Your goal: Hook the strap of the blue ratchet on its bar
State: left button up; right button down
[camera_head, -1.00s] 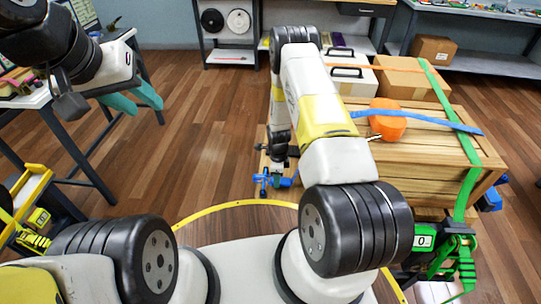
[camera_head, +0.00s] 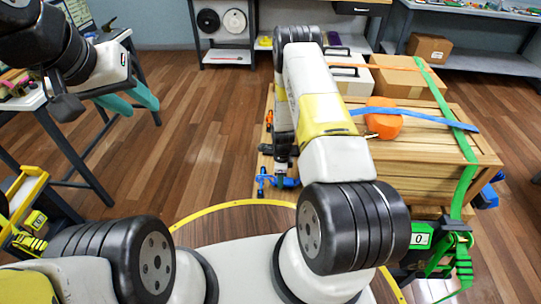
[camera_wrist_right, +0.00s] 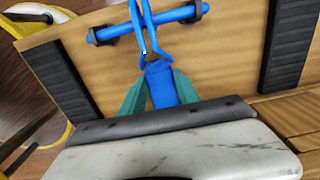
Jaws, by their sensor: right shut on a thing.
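In the right wrist view my right gripper (camera_wrist_right: 160,88) is shut on the end of the blue strap (camera_wrist_right: 160,80). A blue two-pronged wire hook (camera_wrist_right: 146,40) extends from that strap end. Its prongs cross the blue bar (camera_wrist_right: 176,16) between two black collars; I cannot tell whether they are around it or only in front. In the head view, my right arm hides the gripper. A blue fitting (camera_head: 265,181) shows low beside the crate. The blue strap (camera_head: 430,119) also lies across the crate top. My left gripper (camera_head: 130,102) is open and empty at the left.
The middle floor is clear.

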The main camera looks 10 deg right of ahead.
jog(key=shift+s+d, duration=0.1)
jog(key=shift+d, duration=0.25)
dwell(0.3)
jog(key=c, duration=0.8)
grip_release()
jog(key=shift+c, duration=0.2)
